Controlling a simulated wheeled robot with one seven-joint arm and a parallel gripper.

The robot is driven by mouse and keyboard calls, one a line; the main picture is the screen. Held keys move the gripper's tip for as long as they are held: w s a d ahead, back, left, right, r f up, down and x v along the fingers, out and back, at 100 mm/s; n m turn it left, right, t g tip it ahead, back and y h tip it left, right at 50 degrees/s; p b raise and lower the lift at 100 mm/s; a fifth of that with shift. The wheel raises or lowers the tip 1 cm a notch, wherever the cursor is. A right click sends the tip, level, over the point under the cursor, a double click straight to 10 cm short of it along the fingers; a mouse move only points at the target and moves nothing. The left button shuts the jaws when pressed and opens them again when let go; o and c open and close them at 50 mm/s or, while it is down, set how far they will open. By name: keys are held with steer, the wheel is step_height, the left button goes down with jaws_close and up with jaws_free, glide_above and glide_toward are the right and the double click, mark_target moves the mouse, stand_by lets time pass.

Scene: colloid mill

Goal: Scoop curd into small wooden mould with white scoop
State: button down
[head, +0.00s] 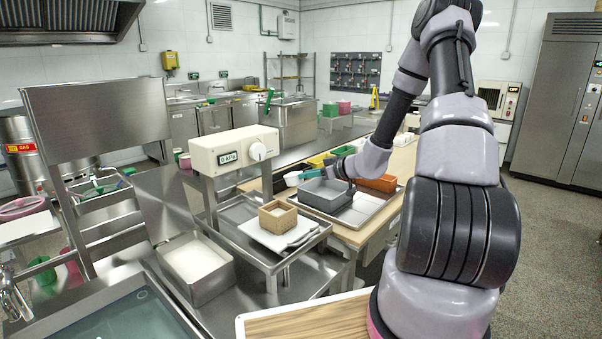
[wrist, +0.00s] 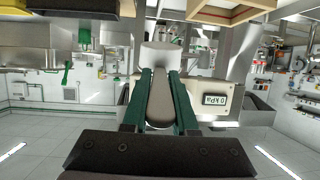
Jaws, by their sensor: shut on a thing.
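My gripper (head: 313,173) is shut on the handle of the white scoop (head: 293,179), beside and above the grey tub (head: 326,194). In the wrist view the green fingers (wrist: 160,100) clasp the pale handle, and the white scoop head (wrist: 161,57) lies beyond them. The inside of the scoop is hidden. The small wooden mould (head: 278,217) stands on a white sheet on the steel press stand, left of and nearer than the scoop. A steel pan (head: 222,284) at lower left holds white material that may be curd; I cannot tell.
The press box with a display (head: 234,151) stands just behind the mould. A steel tray (head: 362,212) lies under the grey tub. An orange bin (head: 378,183) is close to the gripper, with yellow and green bins behind. A sink (head: 120,315) is at front left.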

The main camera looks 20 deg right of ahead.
steer(key=s+a+f+n+y, duration=0.1)
steer(key=s+a+n+y, duration=0.3)
steer(key=n, duration=1.3)
steer(key=shift+a+f+n+y, duration=0.15)
steer(key=shift+a+n+y, duration=0.25)
steer(key=shift+y, duration=0.3)
stand_by(0.7)
